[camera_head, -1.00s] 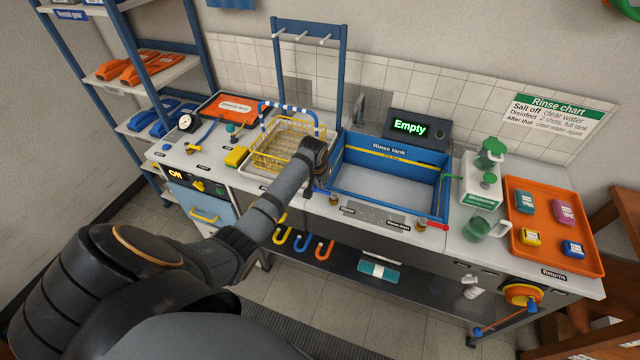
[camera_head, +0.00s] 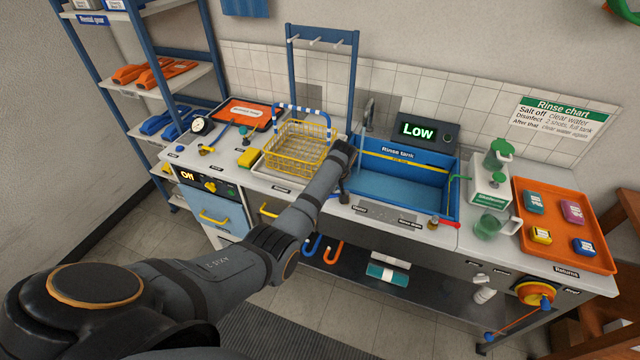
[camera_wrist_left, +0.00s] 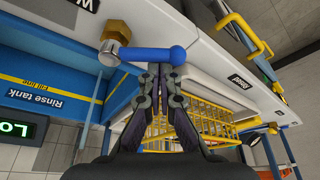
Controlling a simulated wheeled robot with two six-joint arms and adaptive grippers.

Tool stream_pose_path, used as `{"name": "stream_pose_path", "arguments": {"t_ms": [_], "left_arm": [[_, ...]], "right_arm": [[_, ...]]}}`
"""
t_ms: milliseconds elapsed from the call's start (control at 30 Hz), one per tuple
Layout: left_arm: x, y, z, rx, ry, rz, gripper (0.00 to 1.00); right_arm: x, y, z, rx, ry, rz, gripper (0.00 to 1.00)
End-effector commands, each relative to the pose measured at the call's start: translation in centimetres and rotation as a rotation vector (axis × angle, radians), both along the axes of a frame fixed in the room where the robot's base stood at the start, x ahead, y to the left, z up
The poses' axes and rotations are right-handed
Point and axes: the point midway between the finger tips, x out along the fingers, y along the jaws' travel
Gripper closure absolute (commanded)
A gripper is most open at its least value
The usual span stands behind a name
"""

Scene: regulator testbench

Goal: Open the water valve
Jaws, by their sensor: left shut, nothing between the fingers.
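The water valve is a blue lever (camera_wrist_left: 150,54) on a brass fitting (camera_wrist_left: 116,32) at the counter's front edge, in the left wrist view. A label beginning with "W" is beside it. My left gripper (camera_wrist_left: 162,68) is shut and empty, its fingertips at the lever; I cannot tell whether they touch. In the head view my left gripper (camera_head: 344,190) is at the front left corner of the rinse tank (camera_head: 453,185), and my arm hides the valve. The tank's inside looks blue, and its display (camera_head: 418,131) reads "Low". My right gripper is not in view.
A yellow wire basket (camera_head: 295,155) stands left of the tank. A red-handled valve (camera_head: 446,224) is at the tank's front right. A green jug (camera_head: 490,224) and an orange tray (camera_head: 560,250) are further right.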

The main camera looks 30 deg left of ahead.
Motion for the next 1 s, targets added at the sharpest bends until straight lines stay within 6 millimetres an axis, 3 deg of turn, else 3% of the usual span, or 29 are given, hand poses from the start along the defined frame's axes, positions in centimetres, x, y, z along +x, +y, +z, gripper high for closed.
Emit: {"name": "stream_pose_path", "arguments": {"t_ms": [167, 600, 1000], "left_arm": [[-0.4, -1.3, 0.0, 0.0, 0.002, 0.155, 1.0], [-1.8, -2.8, 0.0, 0.001, 0.001, 0.538, 1.0], [-2.3, -3.7, 0.0, 0.0, 0.001, 0.53, 1.0]], "right_arm": [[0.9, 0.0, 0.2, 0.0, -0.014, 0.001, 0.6], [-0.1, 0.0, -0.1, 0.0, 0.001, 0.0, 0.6], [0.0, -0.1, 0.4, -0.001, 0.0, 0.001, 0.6]]}}
